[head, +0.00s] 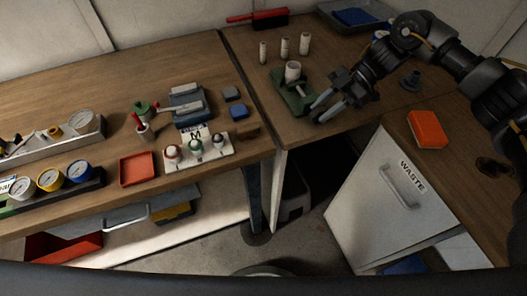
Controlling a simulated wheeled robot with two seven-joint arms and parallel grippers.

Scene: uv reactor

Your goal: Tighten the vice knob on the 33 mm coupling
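A small green vice (287,100) stands on the right-hand bench with a white cylindrical coupling (293,72) upright in it. The vice knob cannot be made out clearly; it may be hidden by or lie close to my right gripper. My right gripper (317,111) reaches in from the right, its fingertips at the right front side of the vice. Its two fingers are apart, and nothing can be seen held between them. Whether a finger touches the vice cannot be told. My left gripper is not in view.
Several white cylinders (285,46) stand behind the vice. A red-handled brush (262,18) and a grey tray (345,16) lie at the back. An orange box (427,129) sits above the waste cabinet (375,196). The left bench holds gauges (78,171) and a red tray (137,169).

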